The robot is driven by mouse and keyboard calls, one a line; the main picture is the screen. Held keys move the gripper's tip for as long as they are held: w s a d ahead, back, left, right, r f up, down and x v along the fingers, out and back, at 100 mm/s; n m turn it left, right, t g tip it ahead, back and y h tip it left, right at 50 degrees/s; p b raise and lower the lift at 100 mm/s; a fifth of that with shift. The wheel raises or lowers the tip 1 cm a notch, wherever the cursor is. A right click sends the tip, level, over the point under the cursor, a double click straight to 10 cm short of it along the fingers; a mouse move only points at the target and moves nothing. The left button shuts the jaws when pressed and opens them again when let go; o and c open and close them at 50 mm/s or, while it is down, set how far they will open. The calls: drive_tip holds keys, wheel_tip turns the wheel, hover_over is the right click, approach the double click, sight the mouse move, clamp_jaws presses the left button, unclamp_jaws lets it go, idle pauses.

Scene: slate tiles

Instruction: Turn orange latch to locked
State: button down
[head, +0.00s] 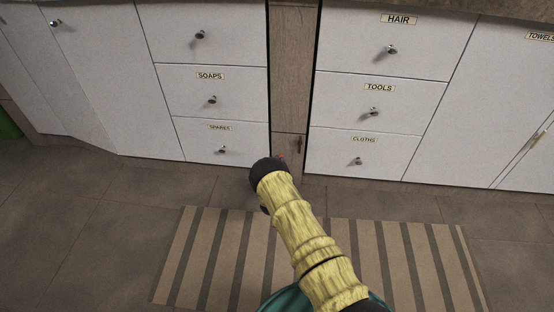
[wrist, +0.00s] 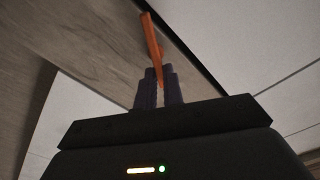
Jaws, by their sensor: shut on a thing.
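The orange latch (wrist: 152,42) shows in the wrist view as a narrow bar standing out against a wood-coloured panel (wrist: 90,35). My gripper (wrist: 159,85) has its two dark fingers closed around the lower end of the latch. In the head view my arm reaches down to the narrow wooden panel (head: 290,70) between the white drawer columns. There my gripper's tip and most of the latch are hidden behind the arm's dark end. I cannot read any locked or unlocked mark in either view.
White drawers labelled SOAPS (head: 190,85) and SPARES (head: 200,138) stand left of the panel. Drawers labelled HAIR, TOOLS (head: 410,98) and CLOTHS stand right, all shut. A striped rug (head: 225,250) lies on the tiled floor under my arm.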

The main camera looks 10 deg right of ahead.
drive_tip(key=shift+s+d+f+m+p, duration=0.15)
drive_tip(key=shift+f+m+p, duration=0.25)
drive_tip(key=shift+m, duration=1.5)
drive_tip(key=shift+d+f+m+p, duration=0.1)
drive_tip(key=shift+f+m+p, duration=0.3)
drive_tip(key=shift+m, duration=1.5)
drive_tip(key=shift+s+d+f+m+p, duration=0.2)
drive_tip(key=shift+m+p, duration=0.25)
drive_tip(key=shift+m, duration=1.45)
drive_tip(key=shift+w+f, duration=0.1)
drive_tip(key=c, duration=1.5)
unclamp_jaws()
